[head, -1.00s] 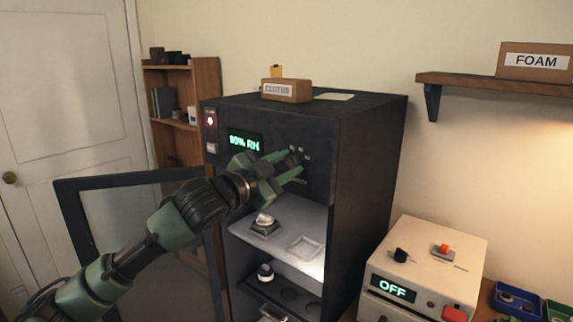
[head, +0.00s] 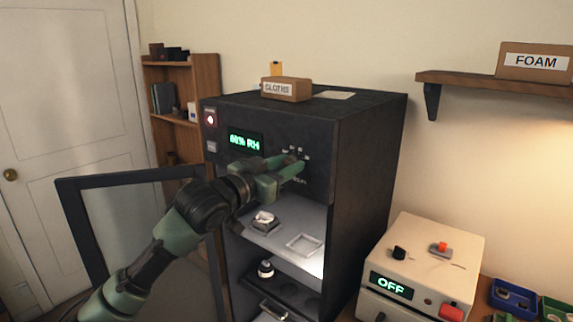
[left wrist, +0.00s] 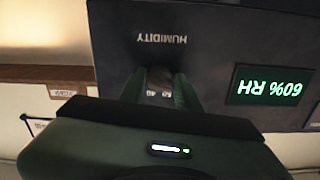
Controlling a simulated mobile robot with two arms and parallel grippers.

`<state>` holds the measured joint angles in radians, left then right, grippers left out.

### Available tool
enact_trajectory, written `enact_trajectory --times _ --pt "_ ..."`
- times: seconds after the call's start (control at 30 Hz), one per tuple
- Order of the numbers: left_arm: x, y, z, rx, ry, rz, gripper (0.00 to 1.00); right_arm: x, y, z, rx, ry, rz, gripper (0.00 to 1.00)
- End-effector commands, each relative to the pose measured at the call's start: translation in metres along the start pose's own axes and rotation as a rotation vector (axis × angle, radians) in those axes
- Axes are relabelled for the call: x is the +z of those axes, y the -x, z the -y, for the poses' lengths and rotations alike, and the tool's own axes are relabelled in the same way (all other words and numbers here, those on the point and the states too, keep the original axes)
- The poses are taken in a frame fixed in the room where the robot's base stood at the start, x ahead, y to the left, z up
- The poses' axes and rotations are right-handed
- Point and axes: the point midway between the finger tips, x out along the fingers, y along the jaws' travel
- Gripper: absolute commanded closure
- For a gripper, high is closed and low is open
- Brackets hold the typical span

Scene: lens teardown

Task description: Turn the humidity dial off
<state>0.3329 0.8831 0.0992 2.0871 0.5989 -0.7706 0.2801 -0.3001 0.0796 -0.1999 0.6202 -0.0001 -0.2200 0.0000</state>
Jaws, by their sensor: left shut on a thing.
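The dark cabinet (head: 365,150) has its humidity display (head: 245,142) on the upper front panel, reading 60% RH. The left wrist view shows the display (left wrist: 265,86) upside down, along with the HUMIDITY label. My left gripper (head: 289,170) is at the panel, right of the display. In the left wrist view its fingers (left wrist: 160,88) stand on both sides of the dark humidity dial (left wrist: 159,75) and are shut on it. In the head view the gripper mostly hides the dial; small marks show above it. My right gripper is not in view.
The cabinet's framed door (head: 75,215) stands open at the left, beside my left arm. Lens parts (head: 265,220) and a clear tray (head: 304,244) sit on the shelf below. A beige box (head: 430,262) reading OFF stands at the right. A carton (head: 286,89) is on top.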

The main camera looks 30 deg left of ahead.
Motion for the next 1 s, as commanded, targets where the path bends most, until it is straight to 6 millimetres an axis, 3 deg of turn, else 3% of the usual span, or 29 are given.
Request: enact_trajectory --times 0.33,0.37,0.43,0.77,1.0 --pt "0.002 0.0 -0.001 0.002 0.007 0.004 1.0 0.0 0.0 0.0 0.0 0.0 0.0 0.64" --pt "0.002 0.0 -0.001 0.002 0.007 0.004 0.65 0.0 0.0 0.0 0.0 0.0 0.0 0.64" --pt "0.002 0.0 -0.001 0.002 0.007 0.004 0.48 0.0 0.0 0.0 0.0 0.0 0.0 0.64" --pt "0.001 0.001 0.0 0.001 0.004 0.001 0.48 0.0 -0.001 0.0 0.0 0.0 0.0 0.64" --pt "0.006 0.031 -0.001 0.001 0.001 0.003 0.48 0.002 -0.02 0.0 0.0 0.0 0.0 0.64"
